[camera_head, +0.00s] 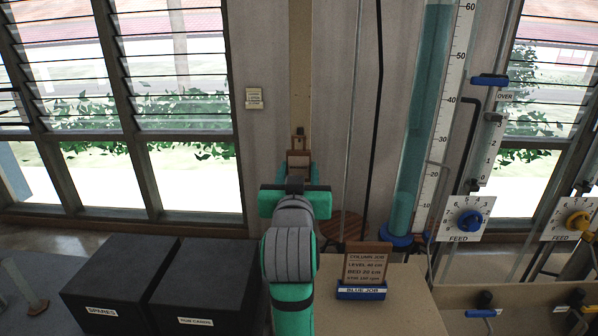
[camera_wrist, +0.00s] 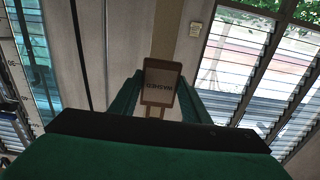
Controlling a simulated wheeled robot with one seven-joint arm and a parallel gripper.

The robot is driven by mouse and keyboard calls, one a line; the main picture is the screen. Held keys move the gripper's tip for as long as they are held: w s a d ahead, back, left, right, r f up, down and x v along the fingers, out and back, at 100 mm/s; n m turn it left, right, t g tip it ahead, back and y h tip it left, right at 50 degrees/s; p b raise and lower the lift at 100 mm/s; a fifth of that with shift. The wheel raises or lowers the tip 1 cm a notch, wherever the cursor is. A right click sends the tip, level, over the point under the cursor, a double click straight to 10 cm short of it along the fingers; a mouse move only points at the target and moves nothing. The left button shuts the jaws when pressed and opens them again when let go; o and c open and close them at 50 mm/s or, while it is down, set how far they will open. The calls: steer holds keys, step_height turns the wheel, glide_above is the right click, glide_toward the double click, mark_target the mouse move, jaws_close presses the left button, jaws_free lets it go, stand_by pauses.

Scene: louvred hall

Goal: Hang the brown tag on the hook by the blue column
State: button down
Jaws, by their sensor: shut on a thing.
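My gripper (camera_head: 297,180) is shut on the brown tag (camera_head: 299,160), holding it up in front of the tan upright strip on the wall. In the wrist view the tag (camera_wrist: 161,80) sits between the two green fingers of my gripper (camera_wrist: 158,100), with dark lettering that appears inverted. A small brown piece with a dark top (camera_head: 299,138) shows just above the tag against the strip; it may be the hook. I cannot tell whether the tag touches it. The blue column (camera_head: 421,120), a tall tube of blue liquid with a scale, stands to the right.
Two dark boxes (camera_head: 165,285) stand at the lower left. A brown job card in a blue holder (camera_head: 362,292) stands on the bench (camera_head: 400,315) to the right of my arm. A round brown stool top (camera_head: 343,225) is behind. Feed-dial panels (camera_head: 466,221) stand at the right.

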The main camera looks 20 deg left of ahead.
mark_target(299, 161)
steer(key=shift+w, duration=0.15)
steer(key=shift+x, duration=2.45)
steer(key=shift+w+a, duration=0.15)
steer(key=shift+w, duration=0.1)
steer(key=shift+w, duration=0.15)
steer(key=shift+d+f, duration=0.25)
steer(key=shift+d, duration=0.15)
steer(key=shift+s+a+f, duration=0.2)
steer(key=shift+a+f, duration=0.2)
steer(key=shift+f, duration=0.05)
steer(key=shift+d, duration=0.15)
